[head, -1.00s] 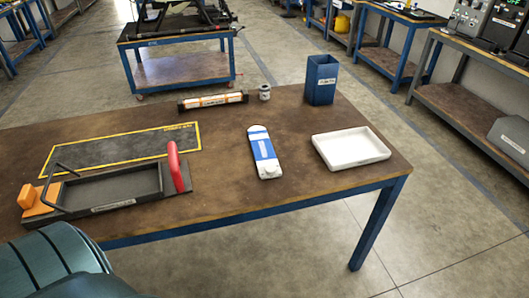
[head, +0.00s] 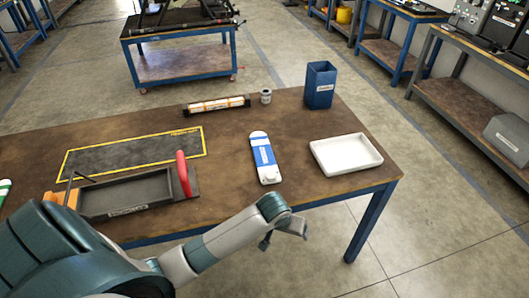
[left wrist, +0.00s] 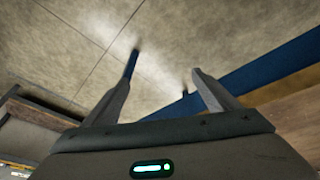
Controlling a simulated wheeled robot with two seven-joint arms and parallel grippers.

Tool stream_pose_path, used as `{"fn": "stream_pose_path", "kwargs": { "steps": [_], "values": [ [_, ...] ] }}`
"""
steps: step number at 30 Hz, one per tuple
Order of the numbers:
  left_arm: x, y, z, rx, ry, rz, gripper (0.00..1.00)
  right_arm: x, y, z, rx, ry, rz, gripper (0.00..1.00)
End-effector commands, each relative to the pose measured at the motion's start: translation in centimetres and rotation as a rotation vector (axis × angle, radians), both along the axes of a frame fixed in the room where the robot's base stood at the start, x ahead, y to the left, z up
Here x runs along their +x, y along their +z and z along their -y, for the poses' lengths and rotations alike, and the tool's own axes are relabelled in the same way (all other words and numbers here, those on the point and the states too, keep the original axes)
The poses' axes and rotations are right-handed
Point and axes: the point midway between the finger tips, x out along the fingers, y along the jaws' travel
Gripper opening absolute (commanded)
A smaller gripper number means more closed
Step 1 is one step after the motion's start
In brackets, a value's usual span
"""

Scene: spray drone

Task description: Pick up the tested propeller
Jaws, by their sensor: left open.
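No propeller can be made out for certain. A long blue-and-white object (head: 263,158) with rounded ends lies on the workbench (head: 225,165), with a white knob at its near end. A dark rack with pale orange-edged strips (head: 217,105) lies at the back of the bench. My left gripper (head: 285,237) is beyond the bench's front edge, nearer to me than the blue-and-white object and apart from it. In the left wrist view, its two fingers (left wrist: 165,72) are spread and empty above the floor. My right gripper is not in view.
A white tray (head: 318,153) sits at the right, with a blue bin (head: 319,84) and a small grey can (head: 266,96) behind. A black tray (head: 125,209) with a red handle (head: 183,174) and a yellow-edged mat (head: 130,152) are at the left.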

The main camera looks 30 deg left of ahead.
Motion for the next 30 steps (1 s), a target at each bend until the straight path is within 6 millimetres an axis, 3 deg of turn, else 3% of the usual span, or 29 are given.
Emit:
{"fn": "stream_pose_path", "kwargs": {
  "steps": [1, 6, 11, 22, 30],
  "values": [
    [0.3, 2.7, -0.3, 0.009, 0.012, -0.004, 0.8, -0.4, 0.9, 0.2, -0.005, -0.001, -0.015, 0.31],
    [1.0, 8.8, -1.9, 0.042, 0.087, -0.039, 0.8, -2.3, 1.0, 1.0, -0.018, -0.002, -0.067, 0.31],
    [2.9, 12.0, -3.9, 0.068, 0.18, -0.052, 0.8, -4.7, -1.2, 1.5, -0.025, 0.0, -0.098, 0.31],
    [9.0, 20.6, -10.5, 0.114, 0.495, -0.034, 0.8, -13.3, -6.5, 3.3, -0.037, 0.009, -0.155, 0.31],
    [10.2, 23.2, -12.6, 0.123, 0.601, -0.025, 0.8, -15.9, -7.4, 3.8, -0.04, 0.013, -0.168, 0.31]
  ]
}}
